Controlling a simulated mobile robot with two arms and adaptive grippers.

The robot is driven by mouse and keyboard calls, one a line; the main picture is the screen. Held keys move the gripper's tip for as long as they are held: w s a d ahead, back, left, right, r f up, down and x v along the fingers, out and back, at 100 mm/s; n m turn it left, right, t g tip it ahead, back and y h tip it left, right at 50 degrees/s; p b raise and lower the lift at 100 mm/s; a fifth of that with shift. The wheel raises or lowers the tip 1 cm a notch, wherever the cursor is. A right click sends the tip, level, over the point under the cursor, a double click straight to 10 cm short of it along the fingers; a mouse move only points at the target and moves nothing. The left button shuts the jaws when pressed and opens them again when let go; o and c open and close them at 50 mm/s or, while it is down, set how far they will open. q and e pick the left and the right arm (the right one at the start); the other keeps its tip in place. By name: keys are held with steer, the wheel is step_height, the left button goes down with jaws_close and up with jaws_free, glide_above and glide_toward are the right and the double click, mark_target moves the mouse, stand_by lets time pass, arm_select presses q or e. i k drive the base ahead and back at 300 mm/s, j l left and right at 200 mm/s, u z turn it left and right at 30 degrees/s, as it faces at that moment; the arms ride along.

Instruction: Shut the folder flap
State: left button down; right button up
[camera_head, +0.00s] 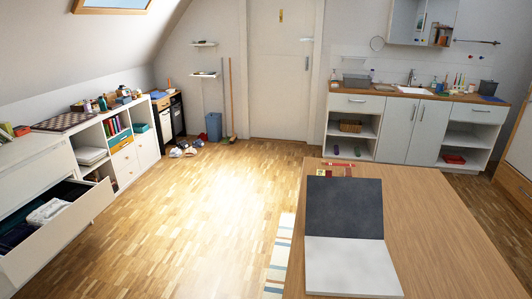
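An open folder lies on the wooden table at the lower right of the head view. Its dark flap (345,207) lies at the far side, and its white part (352,266) lies at the near side. The two parts meet along a crease across the middle. The dark part looks opened out away from me; I cannot tell its exact tilt. Neither of my grippers shows in the view.
The wooden table (440,235) has bare room right of the folder. Small red and green items (336,169) lie near its far edge. An open drawer (60,222) with cloths juts out at the left. Wooden floor (205,210) lies clear between.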

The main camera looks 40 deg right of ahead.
mark_target(340, 207)
steer(key=i+j+z, duration=0.1)
steer(key=z, duration=0.35)
steer(key=i+j+z, duration=0.2)
steer(key=z, duration=0.25)
steer(key=i+j+z, duration=0.2)
steer(key=z, duration=0.25)
steer(key=i+j+z, duration=0.15)
steer(key=j+z, duration=0.15)
steer(key=z, duration=0.15)
steer(key=j+z, duration=0.3)
steer(key=z, duration=0.15)
steer(key=i, duration=0.05)
